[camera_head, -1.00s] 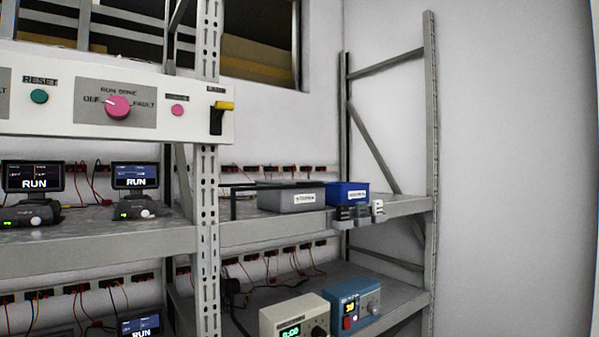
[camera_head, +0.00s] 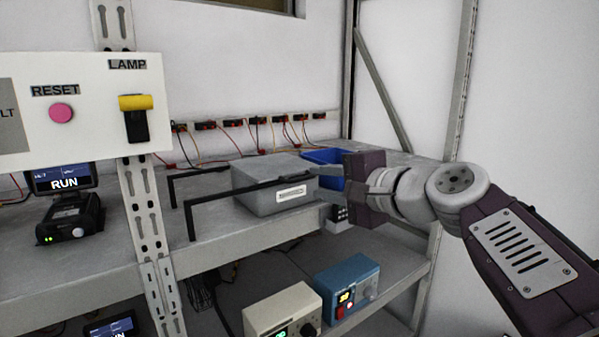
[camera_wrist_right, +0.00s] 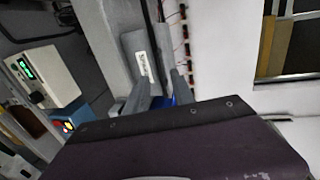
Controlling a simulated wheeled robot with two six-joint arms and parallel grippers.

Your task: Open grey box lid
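The grey box (camera_head: 262,200) stands on the upper shelf with its lid (camera_head: 275,169) down and a white label on its front. In the right wrist view the grey box (camera_wrist_right: 135,45) shows beyond the fingers. My right gripper (camera_head: 326,187) is at the box's right end, close to its front right corner; I cannot tell whether it touches. In the right wrist view its two fingers (camera_wrist_right: 160,84) are apart with nothing clearly held between them. My left gripper is not in view.
A blue box (camera_head: 325,156) stands behind my right gripper, partly hidden. A panel (camera_head: 85,110) and a rack post (camera_head: 150,230) are at left. Instruments (camera_head: 283,312) sit on the lower shelf.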

